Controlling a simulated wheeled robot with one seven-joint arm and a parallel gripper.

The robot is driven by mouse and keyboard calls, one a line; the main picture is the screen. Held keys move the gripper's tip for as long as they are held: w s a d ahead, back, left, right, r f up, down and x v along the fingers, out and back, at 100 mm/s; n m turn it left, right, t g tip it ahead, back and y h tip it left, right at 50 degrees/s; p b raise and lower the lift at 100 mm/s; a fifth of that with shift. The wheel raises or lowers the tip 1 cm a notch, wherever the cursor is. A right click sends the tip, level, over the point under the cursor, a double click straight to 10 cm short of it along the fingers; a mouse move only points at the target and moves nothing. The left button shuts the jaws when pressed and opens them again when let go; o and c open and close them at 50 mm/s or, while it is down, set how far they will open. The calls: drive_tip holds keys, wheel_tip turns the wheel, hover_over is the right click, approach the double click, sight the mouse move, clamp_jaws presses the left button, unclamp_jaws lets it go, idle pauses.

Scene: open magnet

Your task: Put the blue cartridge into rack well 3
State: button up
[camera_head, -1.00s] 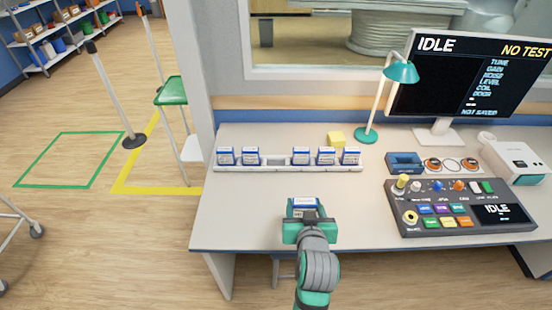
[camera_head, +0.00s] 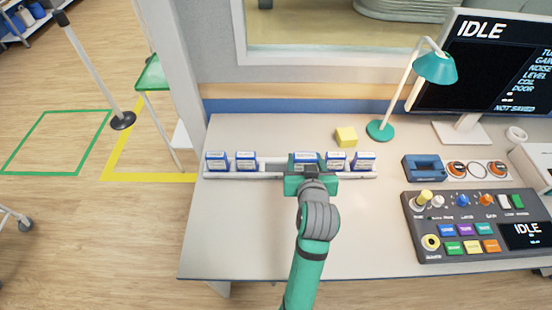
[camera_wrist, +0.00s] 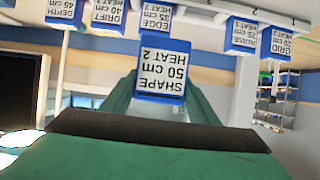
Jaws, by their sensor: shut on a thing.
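My gripper (camera_head: 310,180) is shut on a blue cartridge with a white label reading "SHAPE 50 cm HEAT 2" (camera_wrist: 160,72), seen in the wrist view. The white rack (camera_head: 190,175) runs along the desk. Blue cartridges stand in it: two at left (camera_head: 216,161) (camera_head: 245,161) and others at right (camera_head: 335,161) (camera_head: 364,161). A gap lies third from the left. In the head view my gripper overlaps the rack just right of that gap, and the held cartridge is hard to separate from the "EDGE" cartridge (camera_wrist: 148,18) there. The held cartridge's lower end is hidden.
A blue holder (camera_head: 423,167) and a control panel (camera_head: 470,225) are farther right. The desk in front of the rack is clear.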

drive_tip(key=w+a+f, duration=0.2)
drive_tip(key=w+f, duration=0.1)
drive_tip(key=w+a+f, duration=0.3)
drive_tip(key=w, duration=0.1)
drive_tip(key=w+a+f, duration=0.3)
drive_tip(key=shift+w+a+f, duration=0.15)
drive_tip(key=shift+w+f, duration=0.2)
drive_tip(key=shift+f, duration=1.55)
drive_tip(key=shift+f, duration=0.1)
drive_tip(key=o, duration=1.1)
drive_tip(key=shift+c, duration=0.2)
